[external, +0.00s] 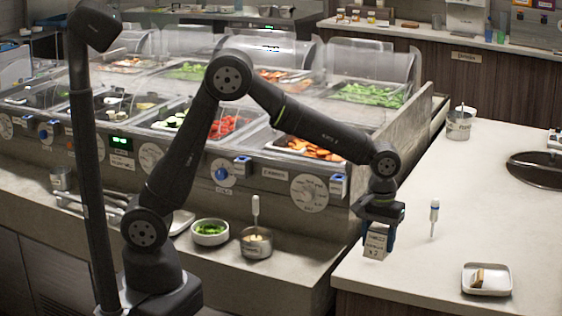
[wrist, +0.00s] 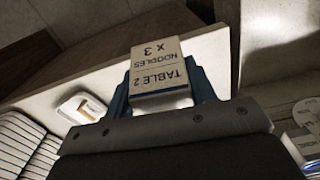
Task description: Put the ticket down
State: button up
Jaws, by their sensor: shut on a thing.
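My gripper (external: 378,228) is shut on a small white ticket block (external: 375,245), which hangs below it in the external view. In the wrist view the ticket (wrist: 158,66) sits between the blue fingers of the gripper (wrist: 163,84). Its printed face reads "TABLE 2 NOODLES x 3", upside down in that view. The ticket is in front of the left end of the pale counter (external: 400,271); I cannot tell its exact height above the surface.
A small white dish with a brown item (external: 487,280) stands at the counter's front right. The counter's middle is clear.

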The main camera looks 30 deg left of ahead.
jog(key=w+d+n, duration=0.1)
jog(key=w+d, duration=0.1)
jog(key=d, duration=1.1)
jog(key=w+f, duration=0.2)
jog(key=w, duration=0.1)
jog(key=w+f, duration=0.2)
jog(key=w, duration=0.2)
jog(key=w+f, duration=0.3)
jog(key=w, duration=0.1)
jog(key=shift+w+a, duration=0.1)
jog(key=shift+a, duration=0.05)
jog(key=shift+f, duration=1.95)
jog(key=o, duration=1)
jog(key=shift+f, duration=0.15)
jog(key=shift+c, duration=0.2)
notch_tip(320, 180, up, 12)
jog(key=shift+r, duration=0.2)
